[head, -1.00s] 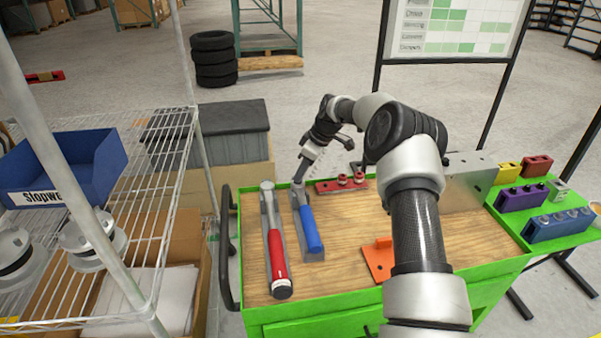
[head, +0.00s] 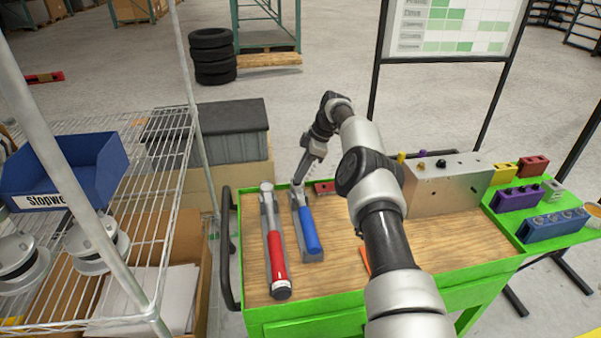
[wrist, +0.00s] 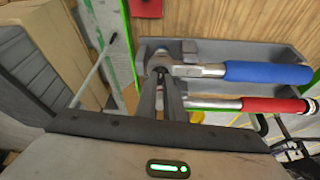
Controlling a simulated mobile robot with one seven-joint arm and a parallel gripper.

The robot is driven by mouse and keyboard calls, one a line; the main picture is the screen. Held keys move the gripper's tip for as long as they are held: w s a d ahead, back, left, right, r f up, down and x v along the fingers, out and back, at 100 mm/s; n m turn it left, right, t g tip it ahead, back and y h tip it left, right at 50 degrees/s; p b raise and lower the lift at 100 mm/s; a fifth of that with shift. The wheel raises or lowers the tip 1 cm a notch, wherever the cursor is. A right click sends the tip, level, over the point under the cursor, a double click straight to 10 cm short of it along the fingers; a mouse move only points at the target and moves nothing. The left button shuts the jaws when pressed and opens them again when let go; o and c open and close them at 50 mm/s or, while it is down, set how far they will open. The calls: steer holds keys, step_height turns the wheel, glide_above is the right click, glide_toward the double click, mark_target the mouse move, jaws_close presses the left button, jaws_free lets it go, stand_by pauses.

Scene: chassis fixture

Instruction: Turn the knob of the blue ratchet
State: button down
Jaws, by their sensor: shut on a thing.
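The blue ratchet (head: 309,229) lies in a grey holder (head: 313,258) on the wooden cart top, its handle toward me and its head at the far end. In the wrist view its blue handle (wrist: 268,72) points right and its metal head is at the fingertips. My gripper (head: 299,183) comes down from above onto the head end. In the wrist view my gripper (wrist: 161,76) has its fingers close together, shut on the knob at the ratchet head. The knob itself is mostly hidden between the fingers.
A red-handled ratchet (head: 277,255) lies in its own holder just left. A metal block (head: 447,184) stands right of my arm, with coloured blocks (head: 518,197) beyond it. A wire shelf (head: 120,200) stands left. Bare wood (head: 335,275) lies right of the blue ratchet.

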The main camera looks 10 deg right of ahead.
stand_by(0.7)
steer(key=c, duration=1.9)
jaws_free()
steer(key=shift+o, duration=0.2)
steer(key=shift+r, duration=0.1)
